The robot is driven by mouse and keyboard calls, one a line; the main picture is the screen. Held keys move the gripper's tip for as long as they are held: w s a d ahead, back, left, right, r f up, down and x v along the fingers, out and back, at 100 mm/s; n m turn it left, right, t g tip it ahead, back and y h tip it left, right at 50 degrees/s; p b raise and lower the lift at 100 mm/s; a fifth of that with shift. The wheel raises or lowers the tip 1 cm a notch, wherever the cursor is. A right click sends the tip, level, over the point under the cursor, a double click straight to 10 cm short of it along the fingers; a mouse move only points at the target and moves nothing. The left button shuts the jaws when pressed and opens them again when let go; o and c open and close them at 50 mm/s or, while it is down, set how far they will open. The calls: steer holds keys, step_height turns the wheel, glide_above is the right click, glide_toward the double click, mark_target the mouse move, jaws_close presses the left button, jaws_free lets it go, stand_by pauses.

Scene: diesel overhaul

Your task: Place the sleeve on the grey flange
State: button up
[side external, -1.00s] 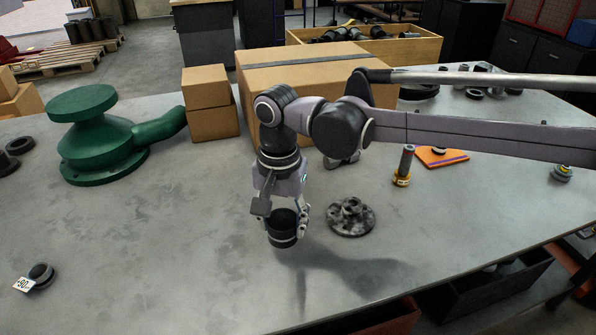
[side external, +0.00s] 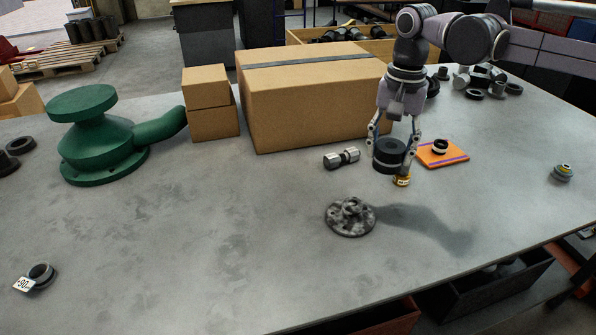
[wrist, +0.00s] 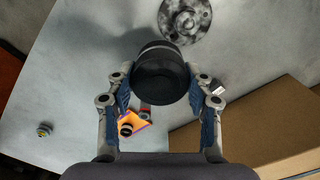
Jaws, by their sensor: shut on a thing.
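The sleeve (side external: 389,155) is a black cylinder with a pale band near its lower end. My gripper (side external: 392,150) is shut on it and holds it above the table, at the right of the large carton. In the wrist view the sleeve (wrist: 161,75) sits between the two fingers. The grey flange (side external: 350,217) is a mottled round disc with a raised hub, flat on the table, in front and to the left of the held sleeve. It also shows at the top of the wrist view (wrist: 185,17).
An orange pad (side external: 446,158) with a black ring lies to the right. A metal fitting (side external: 341,159) lies before the large carton (side external: 300,100). A green housing (side external: 100,140) stands left.

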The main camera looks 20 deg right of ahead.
mark_target(353, 203)
steer(key=shift+m, duration=0.4)
steer(key=d, duration=0.2)
steer(key=d+r, duration=0.1)
steer(key=d, duration=0.2)
steer(key=shift+s+d+r, duration=0.15)
steer(key=shift+d+r, duration=0.05)
steer(key=shift+d, duration=0.05)
steer(key=a+f, duration=0.2)
steer(key=a, duration=0.1)
steer(key=w+a+f, duration=0.1)
steer(key=a+f, duration=0.1)
steer(key=a, duration=0.2)
steer(key=a+f, duration=0.3)
steer(key=a, duration=0.1)
steer(key=shift+w, duration=0.3)
steer(key=shift+f, duration=1.95)
steer(key=shift+f, duration=0.1)
steer(key=o, duration=1.5)
